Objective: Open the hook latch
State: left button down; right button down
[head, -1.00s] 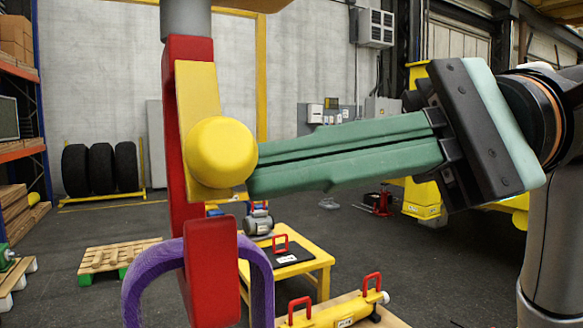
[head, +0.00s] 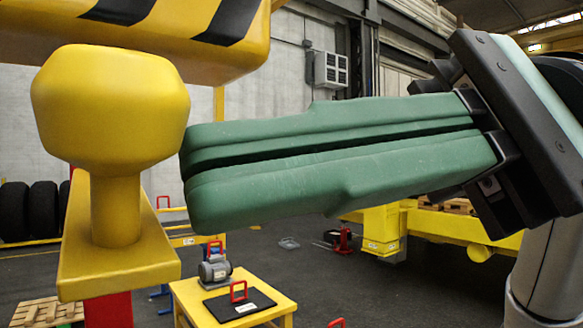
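The yellow latch bar (head: 118,262) is at the lower left, pointing toward me, its near end over a red part of the hook (head: 108,310). A yellow knob (head: 108,105) stands up from it on a short stem. My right gripper (head: 190,178) comes in from the right with its long green fingers together and nothing between them. Its tips are at the right side of the knob; I cannot tell whether they touch. Most of the hook is hidden or out of frame. My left gripper is not in view.
A yellow block with black stripes (head: 175,28) hangs over the knob at the top left. A yellow table (head: 195,290) with a motor and a black plate stands lower down behind. Tires (head: 42,212) are at the far left. Open floor lies behind.

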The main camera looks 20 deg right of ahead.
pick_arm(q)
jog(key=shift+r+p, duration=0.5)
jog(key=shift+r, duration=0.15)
pick_arm(e)
jog(key=r+m, duration=0.1)
jog(key=r+m+g+h, duration=0.1)
jog(key=m, duration=0.1)
jog(key=shift+w+m, duration=0.1)
jog(key=shift+m, duration=0.2)
jog(key=shift+f, duration=0.1)
